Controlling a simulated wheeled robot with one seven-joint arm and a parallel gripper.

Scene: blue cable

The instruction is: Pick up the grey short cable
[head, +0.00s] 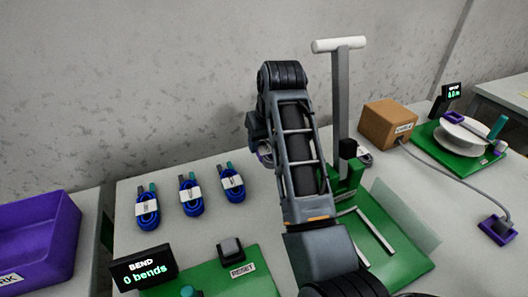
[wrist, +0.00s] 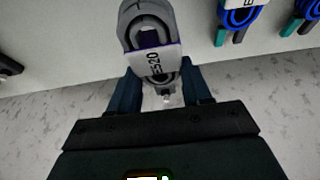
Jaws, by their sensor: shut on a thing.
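A grey coiled cable (wrist: 147,20) with a white label band reading "ES20" sits between the two dark blue fingers of my gripper (wrist: 160,92) in the wrist view. The fingers are shut on its lower end, by the label. In the head view my gripper (head: 260,146) is mostly hidden behind my arm, and only a small light piece of the held cable (head: 265,149) shows there. I cannot tell whether it is clear of the table.
Several blue cables (head: 190,195) lie in a row left of my arm. A green press with an upright lever (head: 340,110) stands right of it. A cardboard box (head: 388,121), a white reel (head: 465,134), a bend counter (head: 144,270) and a purple bin (head: 38,235) surround the area.

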